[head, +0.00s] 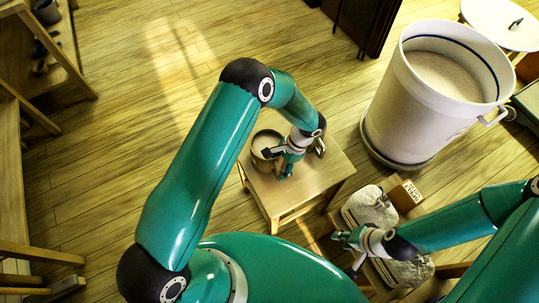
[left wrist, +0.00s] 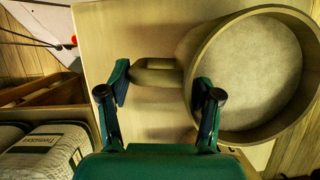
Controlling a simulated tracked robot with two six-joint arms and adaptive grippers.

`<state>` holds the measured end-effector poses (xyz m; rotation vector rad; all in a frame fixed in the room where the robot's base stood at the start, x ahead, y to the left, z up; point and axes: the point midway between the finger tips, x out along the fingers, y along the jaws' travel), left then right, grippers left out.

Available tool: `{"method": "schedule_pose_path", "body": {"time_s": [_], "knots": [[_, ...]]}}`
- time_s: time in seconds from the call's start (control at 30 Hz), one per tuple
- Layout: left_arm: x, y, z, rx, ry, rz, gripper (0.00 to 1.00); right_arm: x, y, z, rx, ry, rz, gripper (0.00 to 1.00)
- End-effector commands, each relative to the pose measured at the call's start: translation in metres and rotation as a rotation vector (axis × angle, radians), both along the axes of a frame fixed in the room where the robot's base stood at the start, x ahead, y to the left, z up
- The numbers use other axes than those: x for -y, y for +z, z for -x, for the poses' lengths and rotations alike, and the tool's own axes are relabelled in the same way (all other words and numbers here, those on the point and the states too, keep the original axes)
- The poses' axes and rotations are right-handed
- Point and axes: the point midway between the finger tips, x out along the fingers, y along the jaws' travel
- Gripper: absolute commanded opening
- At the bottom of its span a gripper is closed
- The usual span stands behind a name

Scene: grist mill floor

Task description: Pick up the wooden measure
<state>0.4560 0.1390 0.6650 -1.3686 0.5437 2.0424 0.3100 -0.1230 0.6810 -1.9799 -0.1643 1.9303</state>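The wooden measure (head: 262,146) is a round tub with a pale fill, standing on a small wooden table (head: 325,171). In the left wrist view the measure (left wrist: 262,10) is at the right, and its stubby handle (left wrist: 155,78) points left. My left gripper (head: 284,163) is over the table beside the measure. In the left wrist view the left gripper (left wrist: 160,92) is open, with one finger left of the handle's end and the other in front of the measure's wall. Contact cannot be told. My right gripper (head: 349,248) looks open and empty near the sacks.
Wooden shelving (head: 62,62) lines the left side. The plank floor (head: 120,130) left of the table is clear.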

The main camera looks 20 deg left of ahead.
Motion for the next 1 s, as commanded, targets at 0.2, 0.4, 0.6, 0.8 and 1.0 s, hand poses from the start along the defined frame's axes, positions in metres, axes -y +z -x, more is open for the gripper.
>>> {"method": "schedule_pose_path", "body": {"time_s": [0.2,0.4,0.6,0.8,1.0], "knots": [[0.0,-0.001,0.001,-0.002,0.0,0.002,0.19,0.0,0.0,0.0,0.0,0.0,0.0,0.36],[0.001,-0.001,0.001,-0.002,-0.001,0.002,0.0,0.0,0.0,0.0,0.0,0.0,0.0,0.36],[0.001,0.0,0.0,0.001,-0.001,0.002,0.0,0.0,0.0,0.0,0.0,0.0,0.0,0.36],[0.001,0.001,0.0,0.001,-0.001,0.003,0.0,0.0,-0.001,0.0,0.0,0.0,0.0,0.36],[0.0,0.015,-0.001,0.003,0.001,0.001,0.0,0.0,-0.002,0.0,0.0,0.0,0.0,0.36]]}}
